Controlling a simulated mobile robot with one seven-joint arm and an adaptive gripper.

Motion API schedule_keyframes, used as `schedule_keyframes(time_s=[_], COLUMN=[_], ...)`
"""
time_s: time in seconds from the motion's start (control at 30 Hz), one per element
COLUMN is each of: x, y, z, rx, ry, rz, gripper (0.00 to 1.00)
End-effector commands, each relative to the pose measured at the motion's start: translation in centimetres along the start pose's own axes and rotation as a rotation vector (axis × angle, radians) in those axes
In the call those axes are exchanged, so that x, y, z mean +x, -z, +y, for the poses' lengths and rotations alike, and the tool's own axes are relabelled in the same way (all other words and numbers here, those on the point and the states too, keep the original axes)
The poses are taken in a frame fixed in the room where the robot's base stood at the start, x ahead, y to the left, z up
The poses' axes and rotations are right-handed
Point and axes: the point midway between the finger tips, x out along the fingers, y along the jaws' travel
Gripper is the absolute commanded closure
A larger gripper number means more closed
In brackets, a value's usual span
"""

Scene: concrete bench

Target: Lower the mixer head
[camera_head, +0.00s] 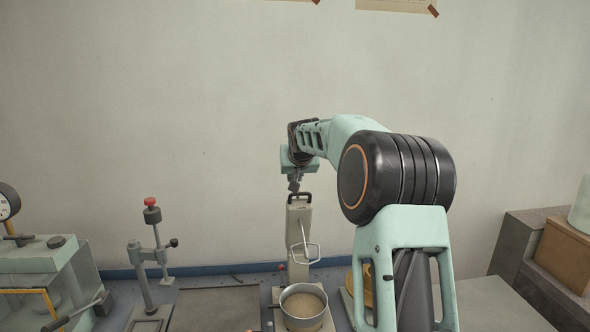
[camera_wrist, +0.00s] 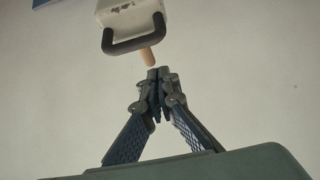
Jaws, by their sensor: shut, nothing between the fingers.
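The mixer head (camera_head: 299,222) is tilted up, nearly upright, with a black handle (camera_head: 300,195) at its top end. A wire-like beater (camera_head: 308,253) hangs out on its right side. A metal bowl (camera_head: 304,307) of pale contents stands below it. In the wrist view the mixer head (camera_wrist: 128,10) shows at the top with its black handle (camera_wrist: 135,45), and a tan knob-like piece shows beside it. My gripper (camera_wrist: 156,75) is shut and empty, its tips just apart from the handle in the picture. In the head view my gripper (camera_head: 294,186) is just above the handle and small.
A stand with a red knob (camera_head: 151,202) is left of the mixer. A green-grey machine with a gauge (camera_head: 45,265) stands at far left. Boxes (camera_head: 565,255) are stacked at right. A yellow object is partly hidden behind my arm.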

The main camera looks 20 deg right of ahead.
Motion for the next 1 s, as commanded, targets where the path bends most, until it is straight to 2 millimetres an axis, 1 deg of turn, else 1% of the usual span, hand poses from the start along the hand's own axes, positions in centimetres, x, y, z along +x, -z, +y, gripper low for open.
schedule_keyframes(time_s=[0.03, 0.3, 0.77, 1.0], x=[-0.4, -1.0, -1.1, -0.7], y=[-0.4, -2.4, -2.8, -2.8], z=[0.0, 0.0, 0.0, -0.1], rx=[-0.001, -0.001, -0.001, -0.001], ry=[-0.001, -0.001, 0.000, -0.001], rz=[0.001, 0.001, 0.002, 0.013], gripper=[1.00, 1.00, 1.00, 1.00])
